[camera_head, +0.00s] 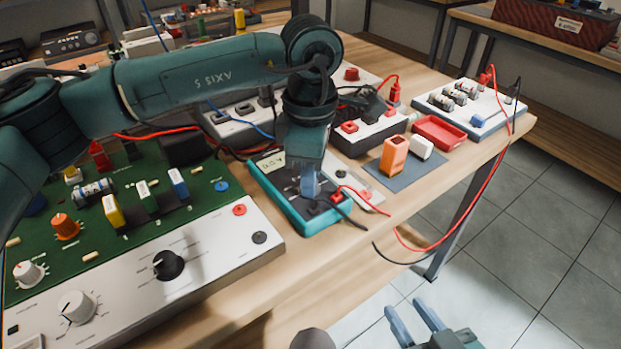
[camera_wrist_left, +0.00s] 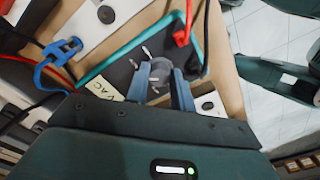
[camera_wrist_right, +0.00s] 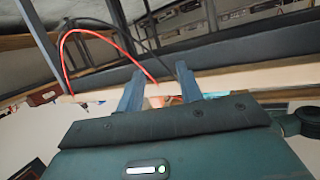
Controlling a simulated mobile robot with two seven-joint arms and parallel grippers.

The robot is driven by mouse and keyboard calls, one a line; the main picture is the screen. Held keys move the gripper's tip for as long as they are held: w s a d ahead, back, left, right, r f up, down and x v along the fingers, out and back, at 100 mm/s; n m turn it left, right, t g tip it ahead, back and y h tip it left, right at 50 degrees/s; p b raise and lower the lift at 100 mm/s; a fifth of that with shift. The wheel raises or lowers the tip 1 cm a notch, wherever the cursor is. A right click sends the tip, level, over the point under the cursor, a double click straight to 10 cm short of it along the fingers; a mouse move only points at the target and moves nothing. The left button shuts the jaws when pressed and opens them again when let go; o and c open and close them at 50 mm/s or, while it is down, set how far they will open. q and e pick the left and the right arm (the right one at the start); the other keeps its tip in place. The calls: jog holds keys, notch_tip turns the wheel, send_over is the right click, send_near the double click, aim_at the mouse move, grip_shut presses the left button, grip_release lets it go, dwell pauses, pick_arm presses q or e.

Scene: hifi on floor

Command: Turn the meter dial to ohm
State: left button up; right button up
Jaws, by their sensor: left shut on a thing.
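The teal-edged meter (camera_head: 318,222) lies on the wooden bench, with red and black leads at its near end. Its pale display (camera_head: 269,165) shows in the head view, partly readable. My left gripper (camera_head: 310,190) points down over the meter's face. In the left wrist view its fingers (camera_wrist_left: 161,84) are closed around the grey round dial (camera_wrist_left: 160,70), with pale marks around it on the dark face (camera_wrist_left: 120,70). Which mark the dial points to I cannot tell. My right gripper (camera_head: 415,322) is open and empty, low in front of the bench; its fingers (camera_wrist_right: 158,92) stand apart.
A green circuit board with a white knob panel (camera_head: 215,255) lies left of the meter. A red lead (camera_head: 470,215) loops off the bench edge. Open floor lies at right.

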pick_arm(q)
jog(key=m+b, duration=0.1)
jog(key=m, duration=0.5)
jog(key=shift+m+b, duration=0.3)
jog(key=shift+b, duration=0.05)
jog(key=shift+m, duration=0.8)
jog(key=shift+m+b, duration=0.35)
jog(key=shift+m, duration=1.15)
pick_arm(e)
jog(key=shift+w+a+f+n, duration=0.3)
jog(key=shift+a+f, duration=0.1)
jog(key=shift+f, duration=0.35)
jog(key=shift+w+a+f+n, duration=0.3)
jog(key=shift+a+f, duration=0.1)
jog(key=shift+f, duration=0.35)
pick_arm(q)
jog(key=o, duration=1)
jog(key=shift+s, duration=0.1)
pick_arm(e)
jog(key=shift+f, duration=0.1)
